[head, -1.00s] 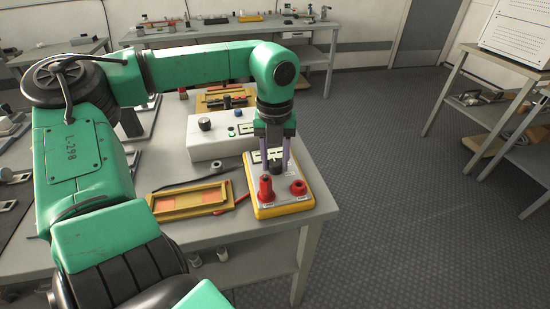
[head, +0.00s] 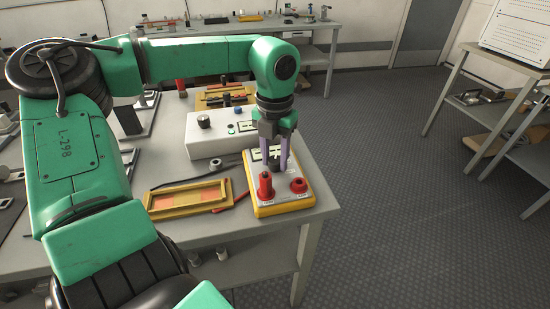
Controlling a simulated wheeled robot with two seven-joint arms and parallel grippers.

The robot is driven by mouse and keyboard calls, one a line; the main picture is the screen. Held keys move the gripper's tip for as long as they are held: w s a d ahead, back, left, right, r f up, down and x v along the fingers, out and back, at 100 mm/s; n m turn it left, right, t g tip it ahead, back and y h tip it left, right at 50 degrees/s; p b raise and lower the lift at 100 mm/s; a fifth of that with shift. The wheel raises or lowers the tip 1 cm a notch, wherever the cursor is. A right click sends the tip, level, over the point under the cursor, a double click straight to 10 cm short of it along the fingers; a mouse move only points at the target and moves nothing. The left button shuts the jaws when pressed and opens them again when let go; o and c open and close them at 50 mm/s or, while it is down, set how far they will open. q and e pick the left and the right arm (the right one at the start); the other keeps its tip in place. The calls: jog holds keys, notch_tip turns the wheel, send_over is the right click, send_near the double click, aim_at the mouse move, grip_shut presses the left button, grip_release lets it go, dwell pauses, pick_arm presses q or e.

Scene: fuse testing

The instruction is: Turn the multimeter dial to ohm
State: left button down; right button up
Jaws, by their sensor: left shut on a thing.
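The multimeter (head: 264,207) is a yellow-edged box with a pale top face, lying on the right end of the grey table. A red plug (head: 265,184) stands upright in its front left and a red socket (head: 299,186) sits at its front right. My left gripper (head: 272,165) points straight down over the multimeter, its two purple fingers shut on the dark dial (head: 271,163). The dial is mostly hidden between the fingers, so its setting cannot be read. My right gripper is not in view.
A yellow tray (head: 153,208) with pinkish pads lies left of the multimeter, with cables beside it. A white box (head: 206,150) with knobs stands behind. The table (head: 240,232) ends just right of the multimeter, with open floor (head: 420,235) beyond.

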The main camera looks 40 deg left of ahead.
aim_at(274, 160)
pick_arm(q)
jog(key=m, duration=0.3)
jog(key=shift+m, duration=2)
jog(key=shift+c, duration=2.3)
grip_release()
notch_tip(274, 160, up, 15)
jog(key=shift+f+p, duration=0.2)
jog(key=shift+p, duration=0.25)
